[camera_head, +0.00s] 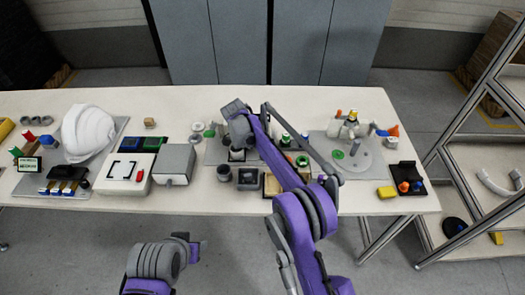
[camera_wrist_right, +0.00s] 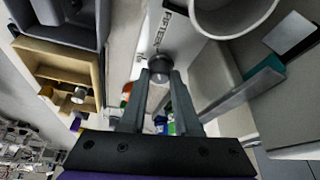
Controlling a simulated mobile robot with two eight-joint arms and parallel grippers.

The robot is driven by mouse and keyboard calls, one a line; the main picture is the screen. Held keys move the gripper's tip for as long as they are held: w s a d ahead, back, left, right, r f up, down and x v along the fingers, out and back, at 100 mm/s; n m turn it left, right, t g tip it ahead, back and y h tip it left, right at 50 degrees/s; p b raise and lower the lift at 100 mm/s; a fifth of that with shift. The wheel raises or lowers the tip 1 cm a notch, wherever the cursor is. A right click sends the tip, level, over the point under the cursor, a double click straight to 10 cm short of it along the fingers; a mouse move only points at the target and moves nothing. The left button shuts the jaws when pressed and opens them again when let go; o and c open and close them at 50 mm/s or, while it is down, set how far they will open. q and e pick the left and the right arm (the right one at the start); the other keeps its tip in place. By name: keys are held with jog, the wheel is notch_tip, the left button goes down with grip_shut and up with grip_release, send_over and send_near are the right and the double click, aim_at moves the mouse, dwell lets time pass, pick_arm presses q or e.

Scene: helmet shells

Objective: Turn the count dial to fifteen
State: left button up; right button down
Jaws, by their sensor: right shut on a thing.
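The count dial (camera_wrist_right: 160,64) is a dark round knob on a white panel (camera_wrist_right: 172,45) in the right wrist view. My right gripper (camera_wrist_right: 158,78) is shut on it, one finger on each side. I cannot tell where the dial points. In the head view my right arm (camera_head: 285,185) reaches over the table and hides the dial and fingertips. My left gripper (camera_head: 195,246) is held in front of the table, its fingers unclear.
In the right wrist view a white round cup (camera_wrist_right: 228,14) is close beyond the knob, and a tan box (camera_wrist_right: 55,65) is at left.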

jog(key=c, duration=0.6)
grip_release()
jog(key=shift+c, duration=0.2)
